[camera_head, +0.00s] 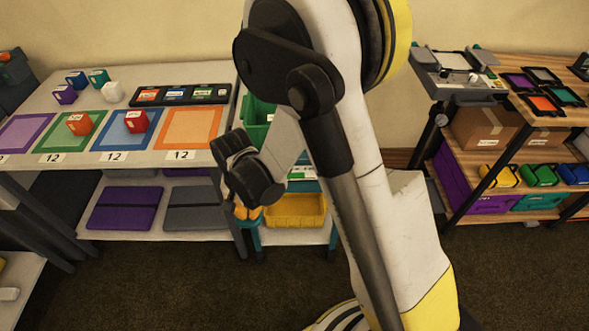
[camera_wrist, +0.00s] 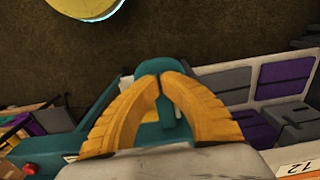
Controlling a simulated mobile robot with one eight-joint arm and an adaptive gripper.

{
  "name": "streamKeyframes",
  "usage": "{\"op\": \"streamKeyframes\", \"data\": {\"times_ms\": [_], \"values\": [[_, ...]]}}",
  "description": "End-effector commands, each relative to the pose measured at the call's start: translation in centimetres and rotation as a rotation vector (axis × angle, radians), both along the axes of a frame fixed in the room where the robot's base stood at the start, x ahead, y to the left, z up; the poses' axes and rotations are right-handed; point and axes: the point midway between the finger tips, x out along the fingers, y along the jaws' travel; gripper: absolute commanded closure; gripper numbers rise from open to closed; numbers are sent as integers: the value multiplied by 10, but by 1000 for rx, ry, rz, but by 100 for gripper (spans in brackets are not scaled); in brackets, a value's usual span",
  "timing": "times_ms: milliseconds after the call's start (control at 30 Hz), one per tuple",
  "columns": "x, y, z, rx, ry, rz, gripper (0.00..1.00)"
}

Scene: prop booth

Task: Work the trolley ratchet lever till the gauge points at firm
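The teal trolley (camera_head: 255,238) stands in the middle of the head view, partly hidden by my arm. My gripper (camera_head: 247,212) is beside its near left corner. In the wrist view, my gripper's orange fingers (camera_wrist: 159,78) arch together with their tips meeting. A teal rounded part (camera_wrist: 168,112) shows between and just past the fingers. I cannot tell whether it is the ratchet lever, or whether the fingers touch it. No gauge face or pointer can be made out in either view.
A table (camera_head: 20,98) with coloured mats and blocks is at the left, with folded purple and grey items below. The trolley carries a green bin (camera_head: 258,112) and a yellow bin (camera_head: 295,210). A wooden shelf unit (camera_head: 480,163) is at the right. Dark carpet lies in front.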

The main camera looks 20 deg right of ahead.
Motion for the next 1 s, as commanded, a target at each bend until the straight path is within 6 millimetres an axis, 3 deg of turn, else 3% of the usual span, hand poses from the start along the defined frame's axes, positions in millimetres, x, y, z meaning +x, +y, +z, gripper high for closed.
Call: {"op": "streamKeyframes", "data": {"times_ms": [500,1000], "values": [[0,0,59,0,0,0,100],[0,0,59,0,0,0,100]]}}
